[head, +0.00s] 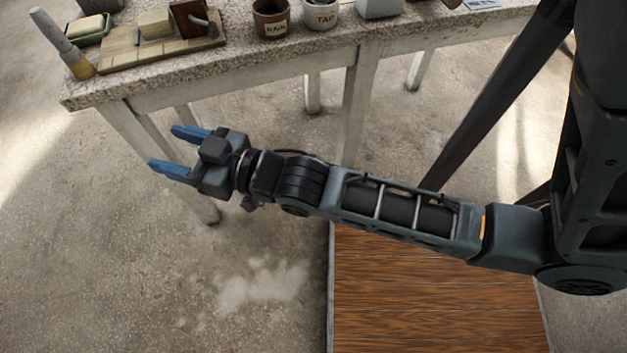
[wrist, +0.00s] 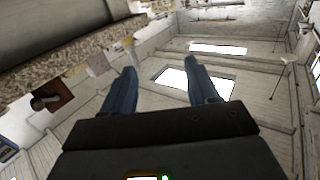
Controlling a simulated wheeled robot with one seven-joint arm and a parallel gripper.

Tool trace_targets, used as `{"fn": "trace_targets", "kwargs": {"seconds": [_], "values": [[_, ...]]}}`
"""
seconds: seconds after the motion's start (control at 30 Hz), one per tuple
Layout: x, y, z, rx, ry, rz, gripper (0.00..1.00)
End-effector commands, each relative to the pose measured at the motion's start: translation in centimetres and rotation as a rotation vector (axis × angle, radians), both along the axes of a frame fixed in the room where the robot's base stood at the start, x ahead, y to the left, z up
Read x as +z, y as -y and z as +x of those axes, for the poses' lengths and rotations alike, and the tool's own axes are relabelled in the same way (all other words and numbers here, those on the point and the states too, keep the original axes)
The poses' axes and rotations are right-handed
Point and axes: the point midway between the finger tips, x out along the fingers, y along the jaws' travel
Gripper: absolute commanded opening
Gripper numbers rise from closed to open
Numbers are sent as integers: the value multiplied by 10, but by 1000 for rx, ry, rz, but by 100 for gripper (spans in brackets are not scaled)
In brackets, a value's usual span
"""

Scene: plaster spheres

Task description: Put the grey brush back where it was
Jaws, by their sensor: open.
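The grey brush (head: 52,33) shows at the left end of the table (head: 258,57) in the head view. Its long grey handle slants up and left, and its tan end (head: 81,69) is at the table's corner, next to a wooden board. Whether it rests on anything besides the tabletop I cannot tell. My gripper (head: 163,148) is in front of the table, apart from the brush, with its two blue fingers spread and nothing between them. In the wrist view my gripper (wrist: 160,68) is also open and empty; the brush is not clear there.
A wooden board (head: 122,57) bears a cream block (head: 155,24) and a brown block (head: 189,19). A green soap dish (head: 88,33) lies behind. A brown pot (head: 271,19) and a white pot (head: 321,14) stand farther right.

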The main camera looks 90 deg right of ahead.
Motion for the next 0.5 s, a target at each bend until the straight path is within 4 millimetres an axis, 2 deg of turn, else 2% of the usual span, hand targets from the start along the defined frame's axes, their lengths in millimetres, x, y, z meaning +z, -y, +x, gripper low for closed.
{"fn": "trace_targets", "kwargs": {"seconds": [0.03, 0.2, 0.4, 0.5], "values": [[-5, -15, -23, 27, -28, 8, 59], [-6, -49, -92, 104, -100, 24, 59], [10, -73, -166, 188, -185, 28, 59], [20, -78, -192, 221, -219, 28, 59]]}}
